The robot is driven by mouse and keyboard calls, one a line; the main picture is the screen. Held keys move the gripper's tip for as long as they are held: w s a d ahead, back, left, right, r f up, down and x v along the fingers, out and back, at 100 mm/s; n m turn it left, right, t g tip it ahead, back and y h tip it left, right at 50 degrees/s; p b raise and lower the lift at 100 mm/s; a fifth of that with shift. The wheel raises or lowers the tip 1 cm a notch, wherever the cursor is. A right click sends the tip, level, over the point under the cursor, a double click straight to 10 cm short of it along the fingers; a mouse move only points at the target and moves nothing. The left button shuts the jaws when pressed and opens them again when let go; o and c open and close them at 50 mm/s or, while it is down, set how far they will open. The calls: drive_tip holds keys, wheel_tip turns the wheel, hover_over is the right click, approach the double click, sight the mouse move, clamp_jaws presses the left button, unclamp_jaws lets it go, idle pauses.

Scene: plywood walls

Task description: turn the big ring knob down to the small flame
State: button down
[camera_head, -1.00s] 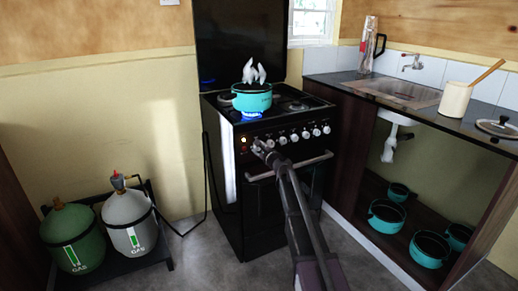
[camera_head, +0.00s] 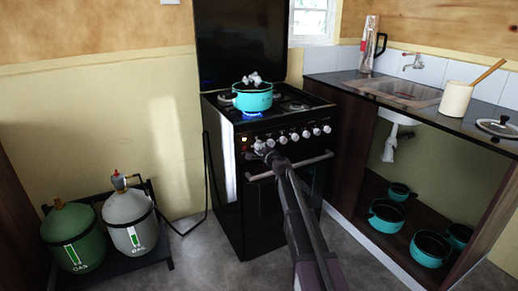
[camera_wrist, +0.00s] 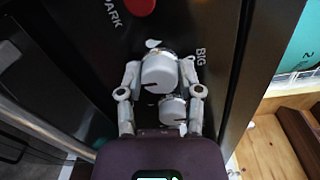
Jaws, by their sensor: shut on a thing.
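The big ring knob (camera_wrist: 160,74) is a pale round knob on the black stove front, by the word BIG. A dark line marks its face, and a white flame mark shows beside it. My gripper (camera_wrist: 159,70) is shut on this knob, one finger on each side. In the head view my gripper (camera_head: 263,148) is at the left end of the knob row and largely hides the knob. A turquoise pot (camera_head: 252,99) stands on the stove (camera_head: 268,112) over a low blue flame (camera_head: 252,114), with small white puffs above it.
Another pale knob (camera_wrist: 173,109) sits close to the gripped one, between my fingers and palm. A red button (camera_wrist: 140,6) is near the word SPARK. The oven handle (camera_head: 300,164) runs below the knobs. Gas bottles (camera_head: 128,220) stand at left.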

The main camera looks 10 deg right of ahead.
drive_tip(key=shift+w, duration=0.15)
drive_tip(key=shift+c, duration=1.3)
unclamp_jaws()
drive_tip(key=shift+m, duration=0.3)
